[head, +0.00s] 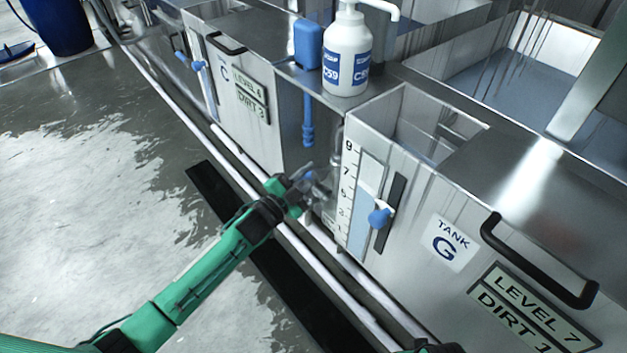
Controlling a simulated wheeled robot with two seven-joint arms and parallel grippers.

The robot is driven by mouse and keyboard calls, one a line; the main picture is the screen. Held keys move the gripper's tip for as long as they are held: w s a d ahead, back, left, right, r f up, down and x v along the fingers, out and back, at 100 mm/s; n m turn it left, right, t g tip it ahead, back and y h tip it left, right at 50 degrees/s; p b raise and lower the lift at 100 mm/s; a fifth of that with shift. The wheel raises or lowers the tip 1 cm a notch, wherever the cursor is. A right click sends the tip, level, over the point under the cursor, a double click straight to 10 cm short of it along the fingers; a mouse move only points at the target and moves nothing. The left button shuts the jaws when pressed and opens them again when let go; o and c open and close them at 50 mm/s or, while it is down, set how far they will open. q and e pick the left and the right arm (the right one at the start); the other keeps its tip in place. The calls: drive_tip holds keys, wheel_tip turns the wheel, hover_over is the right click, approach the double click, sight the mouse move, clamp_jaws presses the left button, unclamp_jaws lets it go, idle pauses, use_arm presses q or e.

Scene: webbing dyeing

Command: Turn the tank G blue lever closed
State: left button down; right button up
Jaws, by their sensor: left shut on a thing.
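Tank G (411,205) is a steel tank with a white "TANK G" label on its front. My left gripper (318,190) is at the tank's left front corner, beside the numbered level gauge (367,190). It is shut on the tank G blue lever, which is mostly hidden by the fingers; a little blue shows there. How far the lever is turned cannot be made out.
A white pump bottle (347,57) and a blue box (307,44) stand on the ledge above. A black handle (535,262) juts from tank G's front. White pipes (275,222) run low along the tanks. The wet floor at left is open.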

use_arm(q)
drive_tip(key=m, duration=0.1)
drive_tip(key=r+m, duration=0.1)
drive_tip(key=m, duration=0.1)
drive_tip(key=m+h, duration=0.1)
drive_tip(key=shift+w+a+r, duration=0.25)
drive_tip(key=shift+w+a, duration=0.1)
drive_tip(key=m, duration=0.1)
drive_tip(key=r+m, duration=0.1)
drive_tip(key=m, duration=0.1)
drive_tip(key=shift+w+a+g+h+b, duration=0.1)
drive_tip(key=shift+g+h+b, duration=0.2)
drive_tip(key=shift+h, duration=0.1)
drive_tip(key=shift+r+m+g, duration=0.15)
drive_tip(key=shift+r+m, duration=0.1)
drive_tip(key=shift+m, duration=0.4)
drive_tip(key=shift+r+m+g, duration=0.15)
drive_tip(key=shift+r+m, duration=0.1)
drive_tip(key=shift+m, duration=0.4)
use_arm(e)
drive_tip(key=shift+r, duration=1.15)
drive_tip(key=shift+f, duration=0.1)
use_arm(q)
drive_tip(key=c, duration=1.3)
unclamp_jaws()
drive_tip(key=shift+r, duration=0.1)
drive_tip(key=shift+c, duration=0.2)
